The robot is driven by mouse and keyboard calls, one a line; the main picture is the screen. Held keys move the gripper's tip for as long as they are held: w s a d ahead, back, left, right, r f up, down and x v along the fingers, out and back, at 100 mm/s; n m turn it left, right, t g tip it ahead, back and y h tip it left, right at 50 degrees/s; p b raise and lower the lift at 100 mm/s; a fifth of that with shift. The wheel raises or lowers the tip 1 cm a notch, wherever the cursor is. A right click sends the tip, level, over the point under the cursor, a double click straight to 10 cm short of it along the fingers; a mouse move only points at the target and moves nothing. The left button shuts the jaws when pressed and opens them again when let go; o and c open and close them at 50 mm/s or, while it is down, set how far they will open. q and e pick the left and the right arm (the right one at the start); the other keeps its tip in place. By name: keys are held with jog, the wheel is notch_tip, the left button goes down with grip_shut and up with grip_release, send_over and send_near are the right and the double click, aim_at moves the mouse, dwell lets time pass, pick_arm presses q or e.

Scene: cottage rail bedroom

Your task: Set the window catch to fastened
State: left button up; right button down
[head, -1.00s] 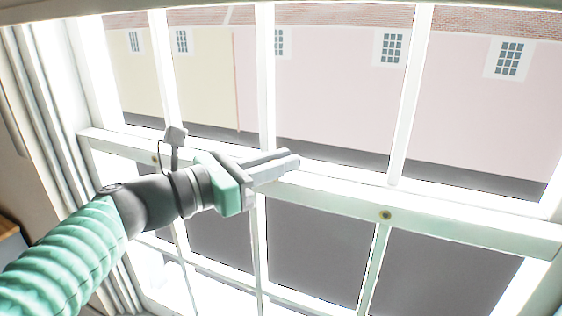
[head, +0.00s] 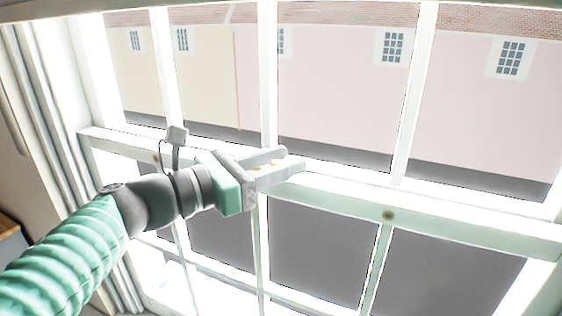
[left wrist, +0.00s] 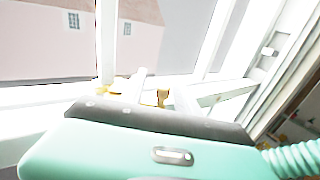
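The brass window catch (head: 274,163) sits on the white meeting rail (head: 340,190) of the sash window. Only small brass bits of it show between my left gripper's fingers in the head view. In the left wrist view brass parts of the catch (left wrist: 163,97) show between and beside the pale fingers. My left gripper (head: 293,157) is open at the rail, with its two fingers apart on either side of the brass. Whether a finger touches the catch I cannot tell, and glare and the fingers hide the lever's position. My right gripper is not in view.
White glazing bars (head: 408,95) and glass lie above and below the rail. The window frame (head: 85,80) and wall stand close on the left. The rail's right part is clear.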

pick_arm(q)
jog(key=shift+s, duration=0.15)
jog(key=shift+s+a, duration=0.1)
jog(key=shift+a, duration=0.1)
jog(key=b+v, duration=0.7)
jog(key=v, duration=0.9)
jog(key=shift+a, duration=0.25)
jog(key=shift+d, duration=0.1)
jog(key=shift+d, duration=0.1)
